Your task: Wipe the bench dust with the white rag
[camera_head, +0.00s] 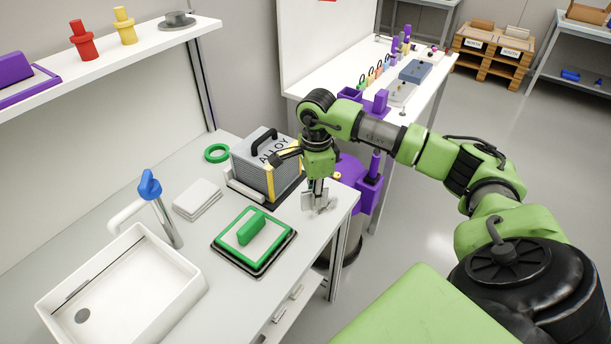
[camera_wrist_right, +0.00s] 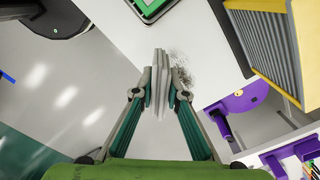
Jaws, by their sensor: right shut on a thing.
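My right gripper (camera_head: 318,186) is over the front right corner of the bench (camera_head: 208,255), pointing down. It is shut on the white rag (camera_head: 309,200), which looks folded and pale grey. In the right wrist view, the rag (camera_wrist_right: 160,86) stands upright between the fingertips of my right gripper (camera_wrist_right: 160,98). A patch of dark dust specks (camera_wrist_right: 182,74) lies on the white bench top (camera_wrist_right: 130,38) right beside the rag, near the bench edge. Whether the rag touches the surface I cannot tell. My left gripper is not in view.
The ALLOY box (camera_head: 266,165) with a black handle stands close behind the gripper. A green-framed tray (camera_head: 281,243) lies to its left. A white pad stack (camera_head: 197,198), blue-topped tap (camera_head: 150,186) and sink (camera_head: 185,290) are farther left. A purple-topped bin stands past the bench's right end.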

